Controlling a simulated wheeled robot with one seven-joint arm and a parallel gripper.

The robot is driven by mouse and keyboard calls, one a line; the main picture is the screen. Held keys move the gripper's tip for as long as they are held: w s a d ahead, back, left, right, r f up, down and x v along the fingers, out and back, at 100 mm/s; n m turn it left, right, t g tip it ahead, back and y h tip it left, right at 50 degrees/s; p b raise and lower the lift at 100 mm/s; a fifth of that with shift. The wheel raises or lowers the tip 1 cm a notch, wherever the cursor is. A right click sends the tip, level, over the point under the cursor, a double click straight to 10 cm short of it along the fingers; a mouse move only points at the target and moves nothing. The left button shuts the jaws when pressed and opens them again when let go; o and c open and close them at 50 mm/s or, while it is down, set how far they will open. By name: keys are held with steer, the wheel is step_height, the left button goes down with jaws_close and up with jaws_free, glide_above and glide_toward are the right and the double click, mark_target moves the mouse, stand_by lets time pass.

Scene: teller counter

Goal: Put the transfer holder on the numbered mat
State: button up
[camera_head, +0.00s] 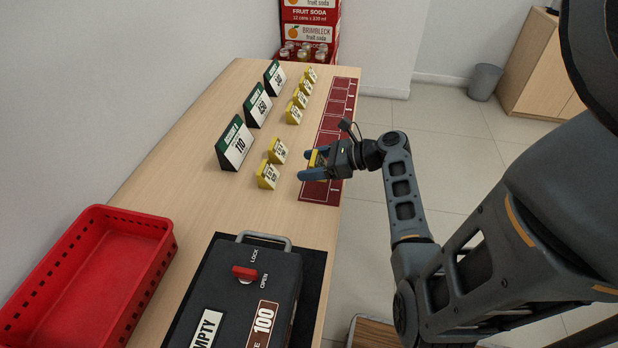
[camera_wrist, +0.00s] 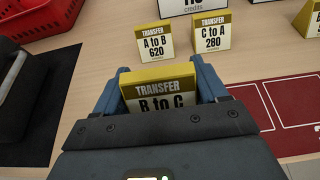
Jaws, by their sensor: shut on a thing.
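My gripper (camera_head: 314,165) is shut on a yellow-and-white transfer holder reading "B to C" (camera_wrist: 160,92). The holder is upright between the two blue fingers in the wrist view; its lower part is hidden by my gripper. In the head view only a bit of yellow (camera_head: 313,158) shows. The numbered mat (camera_head: 335,122) is a dark red strip with white-outlined boxes along the table's right edge. My gripper is by the mat's near end; in the wrist view the mat (camera_wrist: 262,112) lies right of the holder. I cannot tell the holder's height above the table.
Several other yellow holders stand left of the mat, including "A to B 620" (camera_wrist: 154,41) and "C to A 280" (camera_wrist: 211,32). Larger green-topped signs (camera_head: 235,145) stand farther left. A red basket (camera_head: 150,262) and a black lock box (camera_head: 275,275) are nearer me.

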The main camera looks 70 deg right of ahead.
mark_target(309, 186)
steer(key=shift+w+a+f, duration=0.3)
steer(key=shift+a+f, duration=0.1)
steer(key=shift+a, duration=0.1)
steer(key=shift+f, duration=1.9)
steer(key=shift+f, duration=0.1)
steer(key=o, duration=1.1)
steer(key=shift+c, duration=0.2)
steer(key=shift+s, duration=0.15)
steer(key=a+v, duration=0.1)
steer(key=v, duration=1)
steer(key=shift+s+d+r+b, duration=0.25)
steer(key=shift+s+d+b, duration=0.1)
steer(key=shift+d, duration=0.15)
